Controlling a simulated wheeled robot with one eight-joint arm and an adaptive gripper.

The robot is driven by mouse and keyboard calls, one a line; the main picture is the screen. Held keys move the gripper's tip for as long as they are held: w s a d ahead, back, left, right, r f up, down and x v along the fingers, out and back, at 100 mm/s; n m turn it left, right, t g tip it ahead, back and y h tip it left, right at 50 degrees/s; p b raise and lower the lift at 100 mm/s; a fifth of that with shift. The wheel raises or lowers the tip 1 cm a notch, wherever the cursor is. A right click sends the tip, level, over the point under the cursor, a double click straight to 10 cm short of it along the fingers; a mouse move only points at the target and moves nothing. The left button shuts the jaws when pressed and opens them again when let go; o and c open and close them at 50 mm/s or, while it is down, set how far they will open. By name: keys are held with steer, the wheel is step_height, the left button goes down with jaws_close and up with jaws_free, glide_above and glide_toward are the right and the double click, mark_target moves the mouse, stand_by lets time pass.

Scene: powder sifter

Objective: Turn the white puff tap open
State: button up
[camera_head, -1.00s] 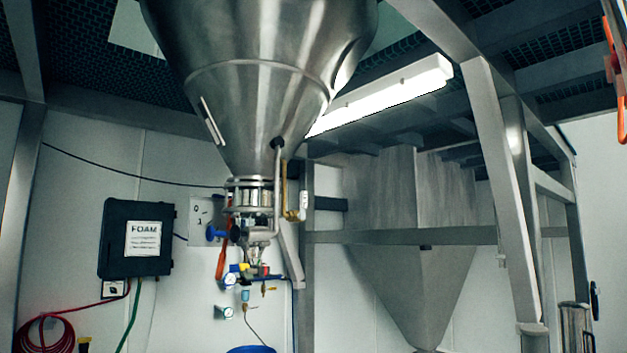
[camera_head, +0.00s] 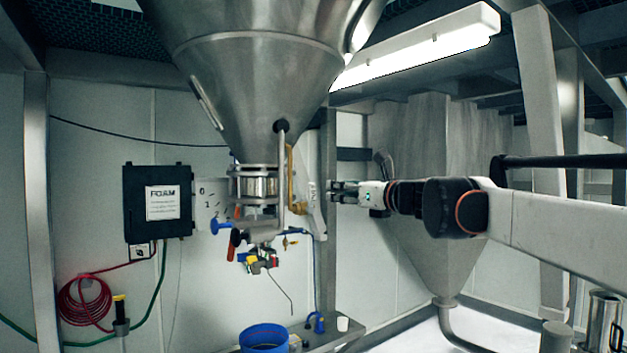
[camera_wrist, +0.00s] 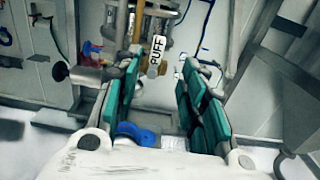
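The white puff tap (camera_wrist: 157,55), a small handle marked PUFF, shows in the wrist view beyond and between my fingertips. In the wrist view, the green-padded fingers of my gripper (camera_wrist: 161,75) are spread apart with nothing between the pads. I cannot tell the exact gap to the tap.
Valves and gauges (camera_head: 258,258) hang below the hopper. A steel post (camera_head: 328,270) stands just behind the gripper. A blue bucket (camera_head: 264,338) sits below. A black FOAM box (camera_head: 158,203) and a red hose (camera_head: 85,300) are at the left wall. A second hopper (camera_head: 425,150) is behind my arm.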

mark_target(313, 188)
steer(key=p+x, duration=0.2)
steer(key=x, duration=1.1)
steer(key=shift+w+a+p, duration=0.15)
steer(key=shift+a+p, duration=0.1)
steer(key=shift+p, duration=0.1)
steer(key=shift+c, duration=0.3)
jaws_close()
